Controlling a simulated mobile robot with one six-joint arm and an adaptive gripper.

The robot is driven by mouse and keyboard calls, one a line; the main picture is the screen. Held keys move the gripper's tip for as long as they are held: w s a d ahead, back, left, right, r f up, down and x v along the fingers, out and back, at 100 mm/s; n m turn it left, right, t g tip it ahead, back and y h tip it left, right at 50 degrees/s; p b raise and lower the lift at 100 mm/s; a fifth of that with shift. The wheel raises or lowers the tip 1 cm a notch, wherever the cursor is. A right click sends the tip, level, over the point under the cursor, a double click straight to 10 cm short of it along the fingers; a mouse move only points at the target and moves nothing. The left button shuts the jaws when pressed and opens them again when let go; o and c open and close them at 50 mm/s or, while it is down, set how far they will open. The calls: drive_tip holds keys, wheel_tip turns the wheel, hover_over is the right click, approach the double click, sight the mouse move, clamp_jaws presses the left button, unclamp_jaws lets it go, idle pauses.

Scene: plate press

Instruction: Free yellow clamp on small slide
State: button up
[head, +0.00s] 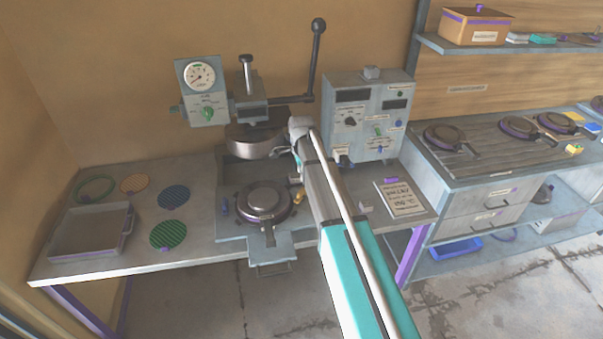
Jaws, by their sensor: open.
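The small slide (231,233) is the grey plate at the front of the press, on the bench. A round dark metal die (264,203) with a handle towards the front sits on it. The yellow clamp (299,196) is a small piece at the right of the die, close beside my arm and partly hard to see. A blue clamp (225,208) sits at the slide's left side. My gripper (281,152) is open, above and behind the yellow clamp, near the press head, apart from the clamp. Its fingers are small in this view and I see nothing between them.
The press head (250,139) and its long lever (316,60) rise behind. A control box (365,115) stands to the right. A grey tray (63,256) and coloured discs lie on the left bench. A side counter (480,165) holds several round plates. My arm hides the bench's middle right.

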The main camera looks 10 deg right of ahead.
drive_tip(key=shift+r+p, duration=2.45)
drive_tip(key=shift+r, duration=0.35)
drive_tip(key=s+f+n+b, duration=0.4)
drive_tip(key=s+n, duration=0.5)
drive_tip(key=s, duration=0.4)
drive_tip(key=s+f+n+b, duration=0.5)
drive_tip(key=s+n, duration=0.4)
drive_tip(key=s, duration=0.4)
drive_tip(key=shift+f, duration=0.3)
wheel_tip(320, 180, up, 9)
drive_tip(key=m+p, duration=0.9)
hover_over(301, 190)
drive_tip(key=shift+d, duration=0.1)
drive_tip(key=shift+b, duration=0.35)
wheel_tip(301, 190, down, 14)
drive_tip(key=b, duration=1.3)
drive_tip(key=shift+r+b, duration=0.15)
drive_tip(key=shift+b, duration=0.15)
